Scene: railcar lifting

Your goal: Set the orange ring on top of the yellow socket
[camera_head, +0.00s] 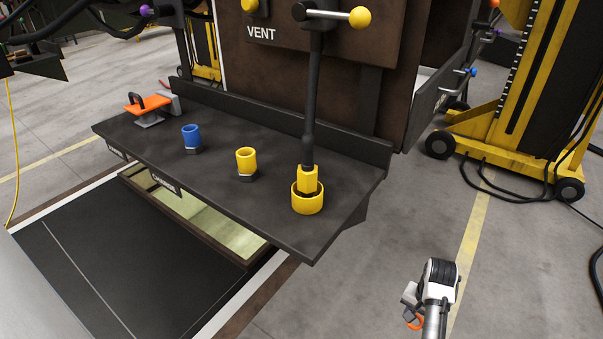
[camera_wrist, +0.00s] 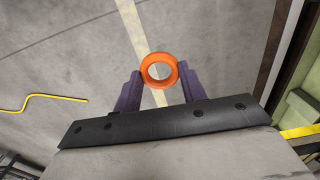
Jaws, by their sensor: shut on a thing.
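The orange ring (camera_wrist: 144,72) is held between the two purple fingers of my gripper (camera_wrist: 158,80) in the wrist view, its hole facing the camera. In the head view only a small part of the orange ring (camera_head: 416,324) shows beside my gripper (camera_head: 409,303), low and right of the shelf, apart from it. A yellow socket (camera_head: 246,161) stands upright on a dark hex base on the black shelf. A wider yellow cup (camera_head: 307,204) stands right of it, around the yellow hex foot of a vertical rod.
A blue socket (camera_head: 191,138) and an orange-topped tool (camera_head: 149,104) are on the shelf (camera_head: 240,210) further left. The dark vertical rod (camera_head: 313,100) rises from the right end. A yellow lifting column (camera_head: 540,90) with cables stands at right. Open floor lies between.

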